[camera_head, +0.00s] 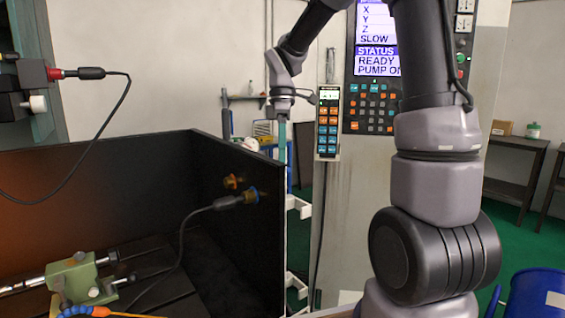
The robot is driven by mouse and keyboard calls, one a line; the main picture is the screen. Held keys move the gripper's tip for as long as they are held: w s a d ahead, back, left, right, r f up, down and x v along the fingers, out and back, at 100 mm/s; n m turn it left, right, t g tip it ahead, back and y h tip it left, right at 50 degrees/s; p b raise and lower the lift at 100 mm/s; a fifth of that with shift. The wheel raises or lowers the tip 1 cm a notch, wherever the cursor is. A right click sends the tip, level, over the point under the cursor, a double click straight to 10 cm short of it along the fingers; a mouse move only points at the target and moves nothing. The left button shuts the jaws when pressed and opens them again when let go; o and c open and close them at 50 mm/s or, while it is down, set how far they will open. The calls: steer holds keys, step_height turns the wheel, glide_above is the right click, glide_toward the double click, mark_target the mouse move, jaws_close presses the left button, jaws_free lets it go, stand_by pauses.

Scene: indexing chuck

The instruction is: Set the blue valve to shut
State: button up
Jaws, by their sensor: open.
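My gripper (281,122) hangs at the end of my arm, in front of the back wall and above the black enclosure's right panel. It is small in view, its opening is hard to make out, and nothing is clearly held. A blue piece (75,310) with an orange tip shows at the bottom left, partly cut off. Any handle position is too small to tell.
The black enclosure (100,170) holds a green fixture (75,278) with a metal rod. A control panel (375,70) and a keypad (328,122) stand behind my arm. A red-plugged cable (60,74) hangs at left.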

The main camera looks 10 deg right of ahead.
steer(key=shift+s+f, duration=0.15)
steer(key=shift+f, duration=0.55)
steer(key=shift+s+f, duration=0.1)
steer(key=shift+f, duration=0.55)
jaws_close()
steer(key=shift+s+m, duration=0.1)
steer(key=shift+m, duration=0.2)
steer(key=m, duration=0.1)
steer(key=s+m, duration=0.1)
steer(key=m, duration=0.1)
steer(key=m+y, duration=0.1)
steer(key=m, duration=0.1)
steer(key=shift+s+a+t, duration=0.25)
steer(key=shift+a+t, duration=0.05)
steer(key=shift+a, duration=0.1)
steer(key=shift+s+a+m+t, duration=0.15)
steer(key=shift+a+m, duration=0.05)
steer(key=shift+m, duration=0.65)
steer(key=shift+s+a+m+t, duration=0.1)
steer(key=shift+s+a+m, duration=0.1)
steer(key=shift+m, duration=0.6)
steer(key=shift+s+a+m+t, duration=0.15)
steer(key=shift+m, duration=0.7)
